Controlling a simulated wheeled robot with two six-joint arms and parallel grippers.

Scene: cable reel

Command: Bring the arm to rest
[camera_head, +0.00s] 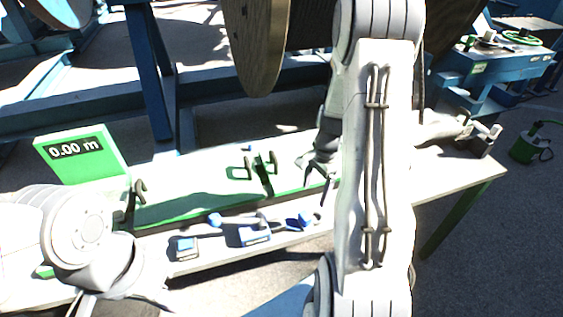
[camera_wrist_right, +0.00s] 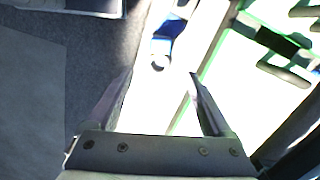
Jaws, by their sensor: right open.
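My right arm rises up the middle of the head view and bends down behind itself. Its gripper (camera_head: 322,180) hangs above the bench, partly hidden by the arm. In the right wrist view the right gripper (camera_wrist_right: 158,88) has its two fingers well apart with nothing between them. Beyond the fingertips lie the pale bench top and a blue tool (camera_wrist_right: 168,40). My left arm shows only as a white joint at the lower left of the head view; its gripper cannot be made out.
The bench (camera_head: 455,178) carries a green meter (camera_head: 85,158) reading 0.00 m, a green plate (camera_head: 190,195) with dark upright guides, and small blue tools (camera_head: 254,236) along the front. A large wooden reel (camera_head: 256,45) hangs behind on a blue frame (camera_head: 150,80). A grey tool (camera_head: 440,128) lies at right.

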